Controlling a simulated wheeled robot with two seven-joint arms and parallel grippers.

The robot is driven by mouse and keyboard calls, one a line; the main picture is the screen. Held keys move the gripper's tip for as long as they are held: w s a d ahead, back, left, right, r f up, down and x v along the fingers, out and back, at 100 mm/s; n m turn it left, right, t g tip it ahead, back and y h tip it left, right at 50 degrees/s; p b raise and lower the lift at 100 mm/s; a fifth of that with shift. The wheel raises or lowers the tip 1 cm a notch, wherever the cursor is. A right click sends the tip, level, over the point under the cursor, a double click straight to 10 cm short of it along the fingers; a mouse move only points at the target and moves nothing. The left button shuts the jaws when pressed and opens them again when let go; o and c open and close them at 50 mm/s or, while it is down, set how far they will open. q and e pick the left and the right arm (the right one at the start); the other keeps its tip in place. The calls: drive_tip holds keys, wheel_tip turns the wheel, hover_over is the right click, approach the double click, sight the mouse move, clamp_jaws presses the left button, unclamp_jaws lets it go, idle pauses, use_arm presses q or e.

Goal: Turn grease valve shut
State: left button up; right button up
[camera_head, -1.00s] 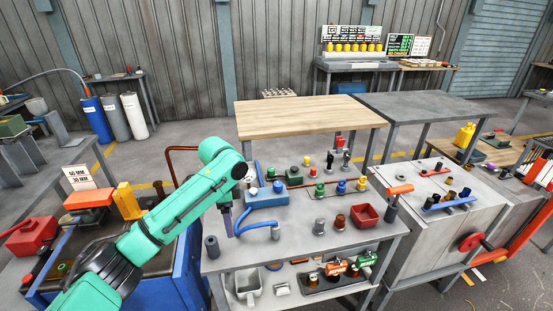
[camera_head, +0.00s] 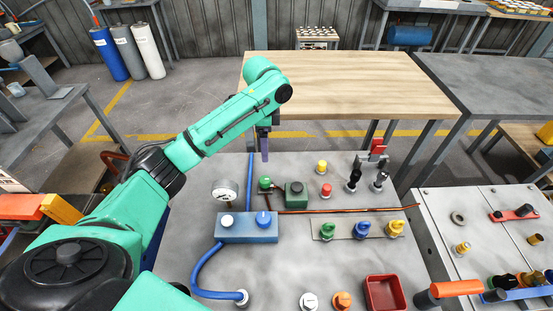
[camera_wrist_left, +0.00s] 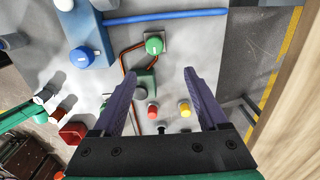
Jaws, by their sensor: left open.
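A round green valve knob (camera_head: 265,183) stands on the grey bench beside a green box (camera_head: 296,194). In the left wrist view the same knob (camera_wrist_left: 155,44) sits on a square base just beyond my fingertips. No label shows which knob is the grease valve. Green, blue and yellow valve handles (camera_head: 361,230) stand on a plate to the right. My left gripper (camera_head: 264,148) hangs pointing down near the bench's far edge, behind the green knob. In the left wrist view its purple fingers (camera_wrist_left: 160,82) are apart and empty. My right gripper is not in view.
A blue box (camera_head: 247,229) with white and blue knobs and a gauge (camera_head: 225,192) stand left of the green box. Red (camera_head: 326,191) and yellow (camera_head: 321,168) knobs and upright levers (camera_head: 354,181) stand right. A blue hose (camera_head: 200,270) curves along the bench front.

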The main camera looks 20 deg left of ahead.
use_arm(q)
hover_over(265, 179)
drive_tip(key=f, duration=0.6)
drive_tip(key=shift+s+p, duration=0.4)
drive_tip(key=f, duration=0.7)
drive_tip(key=shift+w+f, duration=0.2)
drive_tip(key=shift+w, duration=0.2)
drive_tip(key=shift+f, duration=0.15)
drive_tip(key=shift+s, duration=0.1)
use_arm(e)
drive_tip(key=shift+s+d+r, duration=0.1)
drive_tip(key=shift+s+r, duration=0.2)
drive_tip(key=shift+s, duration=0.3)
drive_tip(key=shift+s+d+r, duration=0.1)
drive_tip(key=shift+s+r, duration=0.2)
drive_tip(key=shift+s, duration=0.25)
use_arm(q)
drive_tip(key=shift+c, duration=1.2)
clamp_jaws()
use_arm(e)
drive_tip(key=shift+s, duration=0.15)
